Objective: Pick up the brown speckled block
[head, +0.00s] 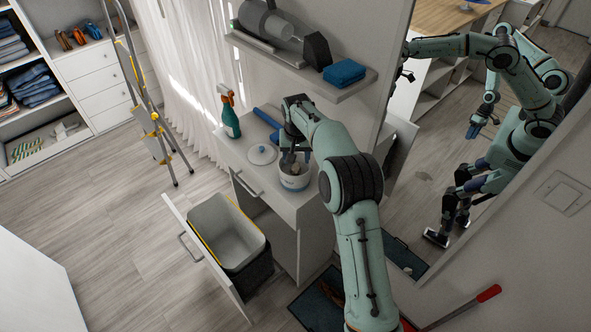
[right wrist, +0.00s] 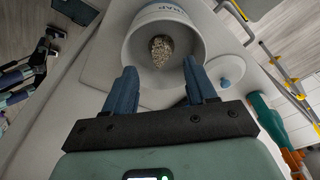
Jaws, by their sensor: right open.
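The brown speckled block (right wrist: 161,51) lies inside a white round container (right wrist: 195,28) with lettering on its side, seen from above in the right wrist view. In the head view the container (head: 294,181) stands on the white cabinet top, and the block inside it cannot be made out. My right gripper (right wrist: 160,75) is open, its two blue fingers apart and empty between. The fingers reach to the container's near rim, with the block beyond the tips. In the head view the right gripper (head: 292,155) is just above the container. My left gripper does not show directly.
A round white lid (head: 262,154) and a green spray bottle (head: 230,118) stand left of the container. A shelf (head: 310,72) with a folded blue cloth (head: 344,72) hangs above. An open drawer with a grey bin (head: 228,235) is below. A mirror shows my reflection.

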